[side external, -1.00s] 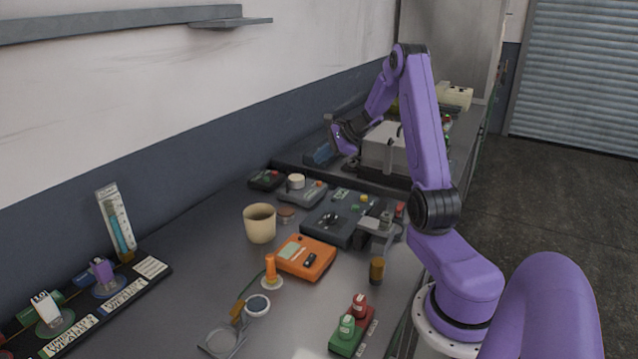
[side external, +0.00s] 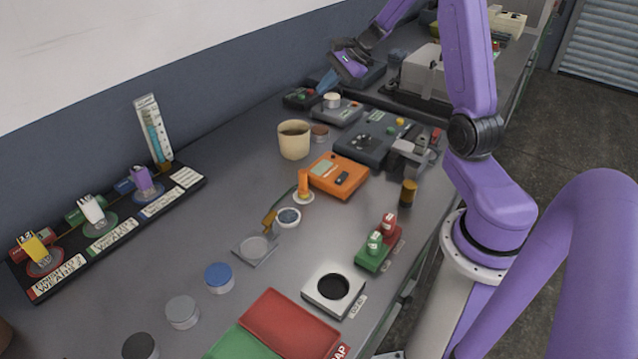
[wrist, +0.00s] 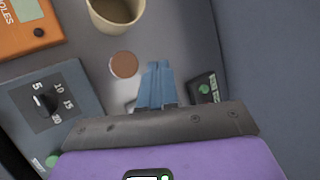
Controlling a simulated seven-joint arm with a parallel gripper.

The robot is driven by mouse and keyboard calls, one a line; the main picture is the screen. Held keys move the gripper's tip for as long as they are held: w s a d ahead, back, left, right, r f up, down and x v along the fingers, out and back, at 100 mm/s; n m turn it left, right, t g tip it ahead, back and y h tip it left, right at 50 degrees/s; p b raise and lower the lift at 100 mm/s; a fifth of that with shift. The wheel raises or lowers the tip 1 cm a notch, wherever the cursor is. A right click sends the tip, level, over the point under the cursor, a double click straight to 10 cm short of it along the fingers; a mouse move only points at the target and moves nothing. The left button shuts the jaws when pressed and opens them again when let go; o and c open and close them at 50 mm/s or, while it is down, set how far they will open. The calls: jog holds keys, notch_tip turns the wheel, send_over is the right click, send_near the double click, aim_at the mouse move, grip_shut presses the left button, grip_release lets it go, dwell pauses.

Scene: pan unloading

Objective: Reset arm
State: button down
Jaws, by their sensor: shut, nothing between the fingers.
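My gripper (side external: 326,82) is at the back of the bench in the side external view, above the area by the small dark box (side external: 300,97). It has blue fingers and a purple body. In the wrist view its two blue fingers (wrist: 157,72) lie together with nothing between them. They point toward the bench, beside a brown disc (wrist: 124,65) and the dark box (wrist: 206,92). My arm reaches from its base at the right to the back of the bench.
A cream cup (side external: 294,142), an orange meter (side external: 338,177) and a dark dial unit (side external: 362,146) stand near the middle. A grey box (side external: 422,72) is behind. A labelled rack (side external: 110,235) runs along the left wall. Bare bench lies left of the cup.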

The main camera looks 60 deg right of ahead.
jog(key=s+a+r+n+g, duration=0.1)
jog(key=s+a+n+g, duration=0.1)
jog(key=s+a+n, duration=0.45)
jog(key=s+a+n+g, duration=0.2)
jog(key=a+n, duration=0.1)
jog(key=a, duration=0.7)
jog(key=s+a+r+n+g, duration=0.1)
jog(key=s+a+n+g, duration=0.1)
jog(key=s+a+n, duration=0.45)
jog(key=s+a+n+h, duration=0.2)
jog(key=s+n, duration=0.5)
jog(key=s, duration=0.2)
jog(key=s+a+n+h, duration=0.1)
jog(key=s+n+h, duration=0.1)
jog(key=s+n, duration=0.6)
jog(key=shift+s+a, duration=0.35)
jog(key=shift+s, duration=0.2)
